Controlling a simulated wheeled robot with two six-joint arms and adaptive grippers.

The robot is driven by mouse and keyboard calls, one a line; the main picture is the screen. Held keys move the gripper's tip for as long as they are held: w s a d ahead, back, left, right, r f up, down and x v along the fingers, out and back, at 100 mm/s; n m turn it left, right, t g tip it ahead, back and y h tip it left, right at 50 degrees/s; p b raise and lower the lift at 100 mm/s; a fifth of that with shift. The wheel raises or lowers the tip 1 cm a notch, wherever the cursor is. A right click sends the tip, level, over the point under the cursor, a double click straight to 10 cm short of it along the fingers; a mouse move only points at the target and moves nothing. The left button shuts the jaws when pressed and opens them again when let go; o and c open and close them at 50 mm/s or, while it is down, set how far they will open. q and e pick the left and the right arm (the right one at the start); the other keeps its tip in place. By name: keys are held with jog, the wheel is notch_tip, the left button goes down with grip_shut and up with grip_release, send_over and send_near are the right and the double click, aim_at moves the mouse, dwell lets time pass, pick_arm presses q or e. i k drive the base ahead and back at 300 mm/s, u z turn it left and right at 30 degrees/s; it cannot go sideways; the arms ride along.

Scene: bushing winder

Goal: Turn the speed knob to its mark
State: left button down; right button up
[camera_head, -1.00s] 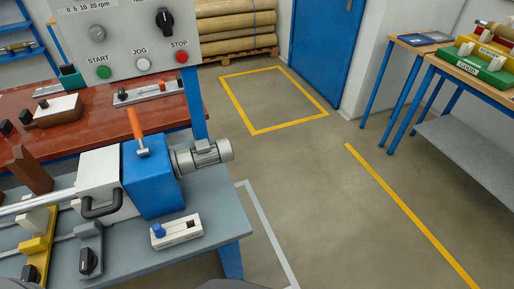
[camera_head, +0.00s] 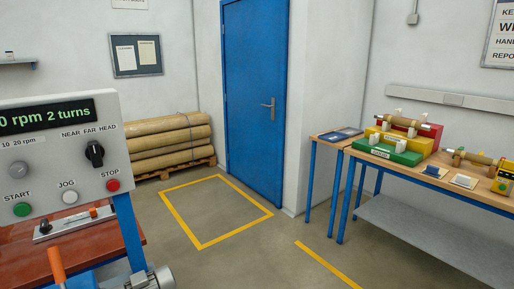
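The control panel (camera_head: 50,150) stands at the left edge, partly cut off. A black pointer knob (camera_head: 95,153) sits under the label "NEAR FAR HEAD". The display (camera_head: 45,117) above reads "0 rpm 2 turns", with its left part cut off. Neither of my grippers is in view.
Below the knobs are a green START button (camera_head: 22,209), a white JOG button (camera_head: 69,197) and a red STOP button (camera_head: 113,185). A side table (camera_head: 440,190) with coloured stands is at the right. The floor between is clear.

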aim_at(18, 169)
jog(key=u, duration=1.4)
